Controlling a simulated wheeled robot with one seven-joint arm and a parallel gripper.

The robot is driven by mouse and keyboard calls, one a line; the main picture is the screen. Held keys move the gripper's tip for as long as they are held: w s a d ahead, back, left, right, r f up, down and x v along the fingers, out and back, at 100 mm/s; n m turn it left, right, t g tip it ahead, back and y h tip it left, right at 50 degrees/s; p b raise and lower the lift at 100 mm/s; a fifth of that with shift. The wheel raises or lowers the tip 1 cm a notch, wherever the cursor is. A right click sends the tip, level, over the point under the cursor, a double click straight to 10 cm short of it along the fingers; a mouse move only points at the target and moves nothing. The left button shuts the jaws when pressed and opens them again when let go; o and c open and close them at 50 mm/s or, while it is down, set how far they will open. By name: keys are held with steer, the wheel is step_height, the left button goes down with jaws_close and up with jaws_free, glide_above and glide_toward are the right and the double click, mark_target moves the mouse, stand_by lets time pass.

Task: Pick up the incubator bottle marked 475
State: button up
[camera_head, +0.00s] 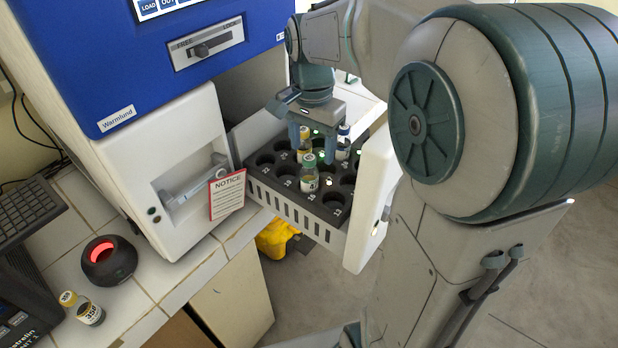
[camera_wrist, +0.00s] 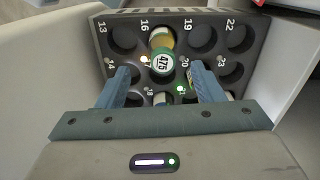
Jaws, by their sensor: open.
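The bottle marked 475 (camera_wrist: 162,64) has a green cap with the number on a white disc; it also shows in the head view (camera_head: 308,178). It stands upright in the black rack (camera_head: 334,198), in the row at the slotted wall, and its slot looks like 16 in the wrist view. My gripper (camera_head: 312,140) is open and empty, pointing down over the rack. In the head view it is behind the green-capped bottle. In the wrist view the gripper (camera_wrist: 161,77) has its fingers on either side of the cap, with gaps; exact height is hard to tell.
A yellow-capped bottle (camera_head: 304,143) and a blue-and-white-capped bottle (camera_head: 343,143) stand close by the fingers. The open drawer's white front (camera_head: 371,205) rises at right. The incubator (camera_head: 170,170), a notice (camera_head: 227,195), a glowing round device (camera_head: 109,260) and another bottle (camera_head: 90,313) are at left.

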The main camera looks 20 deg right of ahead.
mark_target(309, 173)
step_height(309, 173, down, 3)
steer(key=shift+r, duration=0.15)
steer(key=f, duration=0.3)
steer(key=f+p, duration=0.1)
steer(key=f, duration=0.1)
steer(key=shift+a, duration=0.35)
steer(key=c, duration=1.1)
